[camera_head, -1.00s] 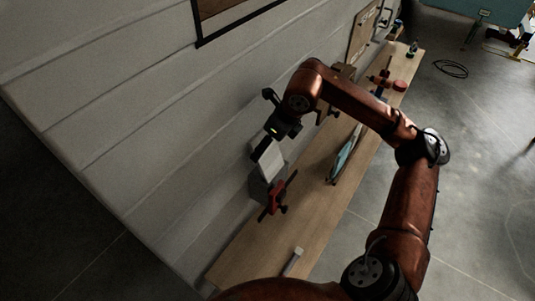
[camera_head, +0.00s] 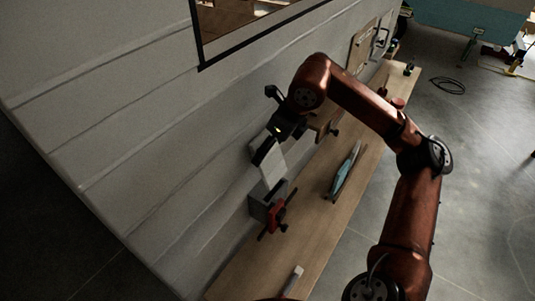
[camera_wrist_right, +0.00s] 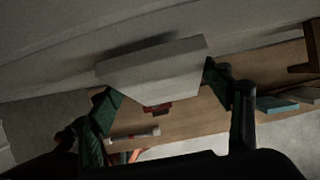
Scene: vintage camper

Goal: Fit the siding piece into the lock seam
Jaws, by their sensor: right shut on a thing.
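My right gripper (camera_head: 271,146) is shut on a white siding piece (camera_head: 272,171) beside the camper wall (camera_head: 150,145). The siding piece also shows between the two fingers in the right wrist view (camera_wrist_right: 150,70), as a pale wide slab. In the head view, its lower end is just above a grey block (camera_head: 262,206) with a red clamp (camera_head: 276,215) at the wall. I cannot tell whether the piece touches the wall. Long seams run along the wall's pale siding, but which one is the lock seam is unclear. My left gripper is not in view.
A wooden bench (camera_head: 318,222) runs along the wall's foot. On it lie a blue-handled tool (camera_head: 345,171) and a pale-handled tool (camera_head: 293,280). A dark-framed window (camera_head: 245,22) is higher on the wall. The concrete floor (camera_head: 470,180) to the right is mostly clear.

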